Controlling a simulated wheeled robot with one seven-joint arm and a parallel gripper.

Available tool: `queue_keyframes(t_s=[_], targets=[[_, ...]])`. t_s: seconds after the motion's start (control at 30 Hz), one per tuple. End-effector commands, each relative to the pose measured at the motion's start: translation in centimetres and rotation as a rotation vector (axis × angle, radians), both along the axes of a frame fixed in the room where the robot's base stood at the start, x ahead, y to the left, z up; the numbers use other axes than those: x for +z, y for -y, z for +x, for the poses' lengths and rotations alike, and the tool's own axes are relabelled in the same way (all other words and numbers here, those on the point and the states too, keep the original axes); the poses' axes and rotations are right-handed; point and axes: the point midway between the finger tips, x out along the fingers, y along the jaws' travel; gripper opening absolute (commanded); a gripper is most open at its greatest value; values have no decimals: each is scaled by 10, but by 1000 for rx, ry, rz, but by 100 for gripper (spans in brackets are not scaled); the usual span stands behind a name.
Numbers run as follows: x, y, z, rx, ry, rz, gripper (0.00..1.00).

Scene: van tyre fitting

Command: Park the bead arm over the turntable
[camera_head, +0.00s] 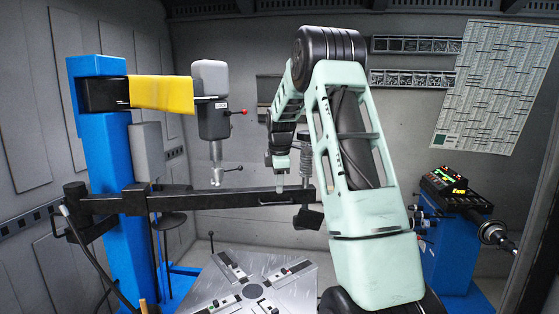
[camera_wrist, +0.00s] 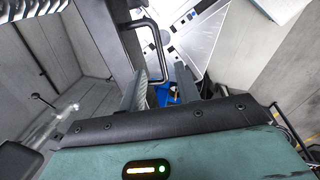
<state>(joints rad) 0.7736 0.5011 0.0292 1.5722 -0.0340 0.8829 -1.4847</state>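The bead arm (camera_head: 235,199) is a long black bar reaching right from the blue column of the tyre machine, with a spring and a black block (camera_head: 308,218) near its right end. The turntable (camera_head: 228,291) is a grey metal plate with clamps, low in front of the column; part of it also shows in the wrist view (camera_wrist: 192,42). My gripper (camera_head: 281,184) is at the bar's right part. In the wrist view, my gripper (camera_wrist: 163,90) has its fingers apart, and a bent black handle (camera_wrist: 158,42) reaches down between them. I cannot tell whether they touch.
The blue column (camera_head: 125,240) carries a yellow and black upper arm (camera_head: 160,93) with a grey mount head (camera_head: 212,105) hanging above the bar. A blue balancing machine (camera_head: 450,240) stands at the right. Grey walls are close on the left.

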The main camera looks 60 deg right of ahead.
Motion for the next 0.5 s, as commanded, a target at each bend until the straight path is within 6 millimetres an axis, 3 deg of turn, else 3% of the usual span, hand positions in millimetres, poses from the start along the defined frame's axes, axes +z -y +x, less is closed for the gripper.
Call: queue_keyframes(t_s=[0.3,0.5], targets=[[71,-9,-9,0,3,-4,33],[101,-13,-12,0,3,-2,33]])
